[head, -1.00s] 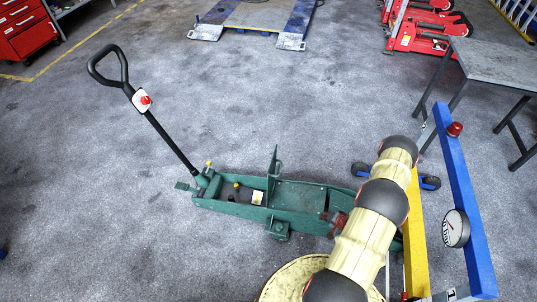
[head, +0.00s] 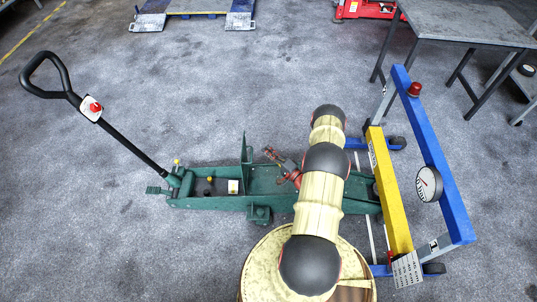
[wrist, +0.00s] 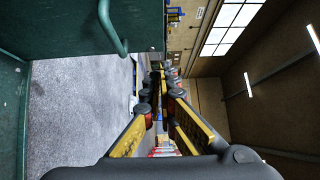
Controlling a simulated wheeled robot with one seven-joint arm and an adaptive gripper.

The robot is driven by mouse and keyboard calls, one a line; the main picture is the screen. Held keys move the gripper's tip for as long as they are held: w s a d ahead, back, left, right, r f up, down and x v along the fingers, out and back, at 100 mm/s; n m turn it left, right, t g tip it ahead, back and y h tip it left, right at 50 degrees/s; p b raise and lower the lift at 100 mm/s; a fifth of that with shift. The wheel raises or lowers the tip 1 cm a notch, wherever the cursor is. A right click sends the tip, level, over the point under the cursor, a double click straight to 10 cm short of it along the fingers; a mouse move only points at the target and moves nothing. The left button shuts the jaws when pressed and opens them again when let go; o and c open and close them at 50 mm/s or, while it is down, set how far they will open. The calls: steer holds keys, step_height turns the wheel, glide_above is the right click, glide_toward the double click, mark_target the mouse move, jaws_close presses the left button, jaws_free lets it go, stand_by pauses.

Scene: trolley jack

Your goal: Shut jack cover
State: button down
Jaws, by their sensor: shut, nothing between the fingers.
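The green trolley jack (head: 210,202) lies on the floor, its long black handle (head: 120,137) slanting up to the left. Its green cover (head: 243,152) stands upright, open, across the middle of the body. In the wrist view, a green panel (wrist: 60,30) with a bar handle (wrist: 110,28), apparently the cover, fills the top left. My gripper (head: 269,153) is to the right of the cover, above the jack, with a visible gap in the head view. Its fingers are shut and empty, and they also show in the wrist view (wrist: 157,72). My arm hides part of the jack's right end.
A blue and yellow frame with a gauge (head: 429,184) stands just right of the jack. A grey table (head: 465,22) is at the upper right, and a blue-sided ramp (head: 195,8) at the back. Floor left of the jack is clear.

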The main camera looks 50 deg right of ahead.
steer(key=shift+w+a+b, duration=0.35)
steer(key=shift+w, duration=1.15)
steer(key=shift+w+a+b, duration=0.4)
steer(key=shift+w, duration=1.1)
steer(key=shift+w+a+b, duration=0.35)
steer(key=shift+w, duration=1.15)
